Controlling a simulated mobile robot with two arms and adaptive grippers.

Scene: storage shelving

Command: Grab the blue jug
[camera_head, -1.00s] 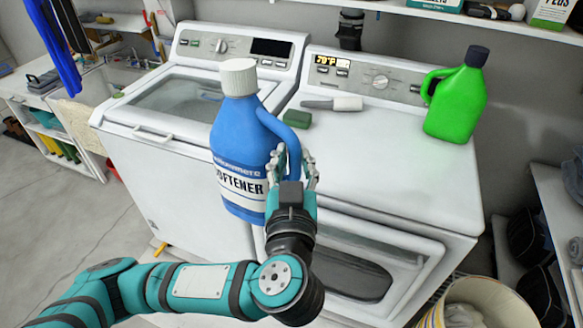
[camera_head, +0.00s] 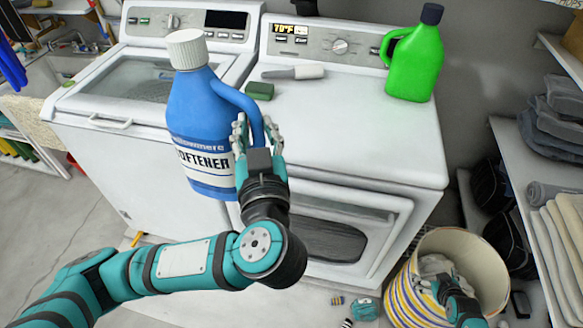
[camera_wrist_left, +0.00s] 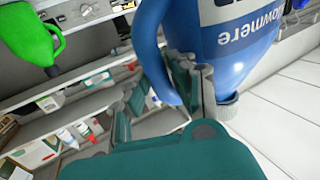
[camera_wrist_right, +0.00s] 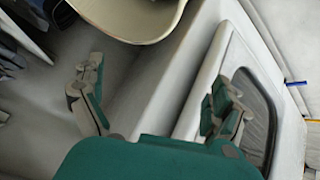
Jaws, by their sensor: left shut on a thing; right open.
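The blue jug (camera_head: 203,112) has a white cap and a white label reading "softener". It is held upright, slightly tilted, in front of the two white machines. My left gripper (camera_head: 257,135) is shut on its blue handle at the jug's right side. The left wrist view also shows the jug (camera_wrist_left: 222,45), with the handle between the fingers. My right gripper (camera_wrist_right: 155,100) is open and empty in the right wrist view. In the head view part of my right arm shows at the lower right, over the striped basket.
A green jug (camera_head: 414,62) stands on the right machine (camera_head: 350,130), with a green block (camera_head: 259,91) and a brush-like tool (camera_head: 293,73). The striped basket (camera_head: 405,300) holds cloth on the floor. A shelf (camera_head: 530,200) with folded fabrics stands at right.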

